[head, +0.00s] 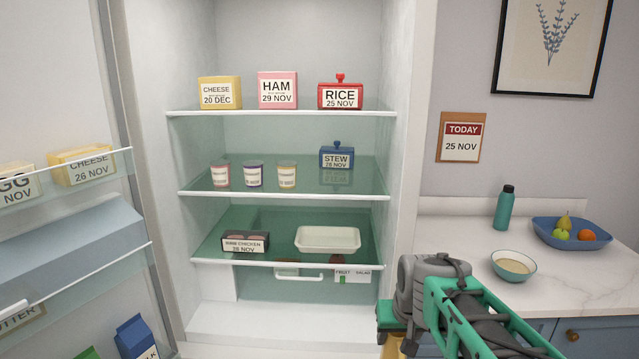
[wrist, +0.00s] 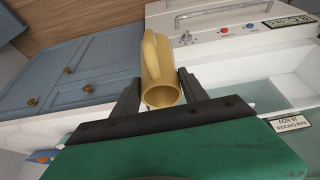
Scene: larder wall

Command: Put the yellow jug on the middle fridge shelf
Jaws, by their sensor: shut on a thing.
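The yellow jug (wrist: 158,62) is between the two dark fingers of my gripper (wrist: 157,84) in the wrist view. The gripper is shut on it, and its handle points up and left in that picture. In the head view only a sliver of the jug (head: 391,349) shows at the bottom edge, below my gripper (head: 393,316), to the right of the open fridge. The middle fridge shelf (head: 315,193) is glass. It carries three small pots (head: 253,174) left and centre and a blue STEW box (head: 337,157) at right, with bare glass between and in front.
The top shelf (head: 275,112) holds cheese, ham and rice boxes. The lower shelf (head: 290,262) holds raw chicken (head: 245,242) and a white tray (head: 328,239). The fridge door (head: 70,230) stands open at left. The right counter (head: 440,235) holds a bottle, bowl and fruit dish.

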